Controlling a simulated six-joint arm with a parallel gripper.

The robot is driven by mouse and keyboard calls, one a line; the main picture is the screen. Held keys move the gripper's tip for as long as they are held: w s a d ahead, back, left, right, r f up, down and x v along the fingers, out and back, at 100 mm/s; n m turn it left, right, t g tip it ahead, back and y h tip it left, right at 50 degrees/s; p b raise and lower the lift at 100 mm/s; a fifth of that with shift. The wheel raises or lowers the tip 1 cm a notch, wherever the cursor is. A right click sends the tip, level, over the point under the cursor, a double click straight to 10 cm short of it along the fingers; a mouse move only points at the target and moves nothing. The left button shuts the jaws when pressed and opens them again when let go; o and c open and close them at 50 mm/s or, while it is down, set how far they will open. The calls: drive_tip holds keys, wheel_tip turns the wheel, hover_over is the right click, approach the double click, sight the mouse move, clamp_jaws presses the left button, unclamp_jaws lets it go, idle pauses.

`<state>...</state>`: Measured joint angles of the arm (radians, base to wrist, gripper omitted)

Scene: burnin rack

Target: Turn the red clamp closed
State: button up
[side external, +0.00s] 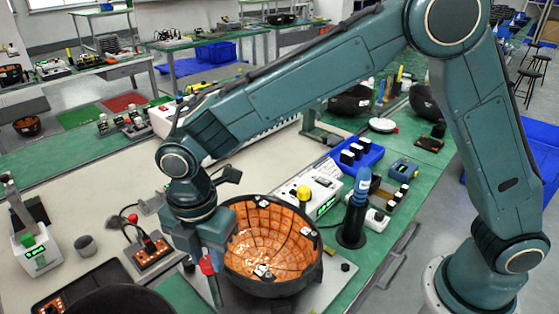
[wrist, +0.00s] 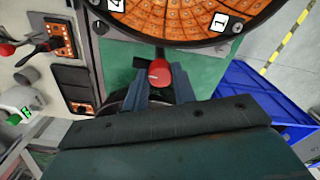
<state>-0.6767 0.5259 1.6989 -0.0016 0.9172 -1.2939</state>
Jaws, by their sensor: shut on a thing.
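The red clamp (side external: 207,265) is at the near left edge of the dark round bowl (side external: 270,288) with the orange gridded inside. Its rounded red end (wrist: 159,74) shows between my two fingers in the wrist view. My gripper (wrist: 160,92) is shut on the red clamp, one finger on each side of it. In the side view my gripper (side external: 211,278) points down beside the bowl's rim, and much of the clamp is hidden by it. How far the clamp is turned cannot be told.
A red-knobbed lever on an orange-dotted panel (side external: 152,251) stands left of my gripper. A dark round object (side external: 110,302) is at the near edge. A white box with a yellow knob (side external: 322,189) and a blue bottle (side external: 358,195) stand behind the bowl to the right.

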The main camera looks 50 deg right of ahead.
drive_tip(key=m, duration=0.8)
drive_tip(key=shift+m, duration=0.3)
drive_tip(key=m, duration=0.8)
drive_tip(key=shift+m, duration=0.4)
drive_tip(key=o, duration=1)
drive_tip(key=shift+r, duration=0.1)
